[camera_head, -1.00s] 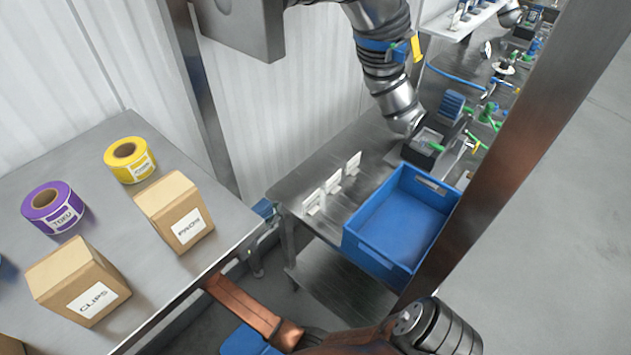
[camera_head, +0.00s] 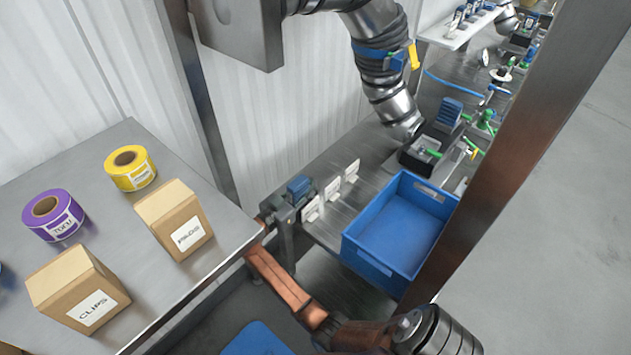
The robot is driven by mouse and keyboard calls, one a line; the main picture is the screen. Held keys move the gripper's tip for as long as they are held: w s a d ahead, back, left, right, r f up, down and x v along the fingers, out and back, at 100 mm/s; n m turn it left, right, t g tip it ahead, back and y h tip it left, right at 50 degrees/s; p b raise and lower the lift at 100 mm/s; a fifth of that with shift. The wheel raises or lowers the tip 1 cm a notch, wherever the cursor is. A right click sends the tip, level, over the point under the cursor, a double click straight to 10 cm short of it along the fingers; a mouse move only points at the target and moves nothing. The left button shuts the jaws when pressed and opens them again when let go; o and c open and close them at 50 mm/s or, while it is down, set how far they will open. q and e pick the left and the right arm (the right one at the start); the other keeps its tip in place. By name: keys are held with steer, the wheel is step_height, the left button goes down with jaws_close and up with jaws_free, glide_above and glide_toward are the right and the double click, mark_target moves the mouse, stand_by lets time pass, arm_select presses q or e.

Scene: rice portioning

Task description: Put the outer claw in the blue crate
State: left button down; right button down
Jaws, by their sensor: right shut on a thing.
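The blue crate (camera_head: 377,262) stands on the metal bench in the middle right of the head view. It is an open box, and its visible floor is bare. My right gripper (camera_head: 290,196) shows small and dark at the bench's left end, past the corner of the near table. It is shut on a small blue-grey piece, taken as the outer claw (camera_head: 300,187). The piece is left of the crate and apart from it. Its exact shape and the fingertips are hard to make out. My left gripper is not in view.
White upright holders (camera_head: 331,190) stand between my right gripper and the crate. Another arm (camera_head: 385,90) hangs above a dark tray (camera_head: 420,153) behind the crate. A brown post (camera_head: 510,150) rises at the crate's right. The near table (camera_head: 150,265) holds boxes and tape rolls.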

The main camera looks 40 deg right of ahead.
steer(key=d, duration=0.3)
steer(key=shift+w+r, duration=0.1)
steer(key=shift+a+f, duration=0.2)
steer(key=shift+f, duration=0.15)
steer(key=c, duration=2.3)
jaws_free()
steer(key=shift+f, duration=0.2)
steer(key=o, duration=0.7)
steer(key=shift+r, duration=0.15)
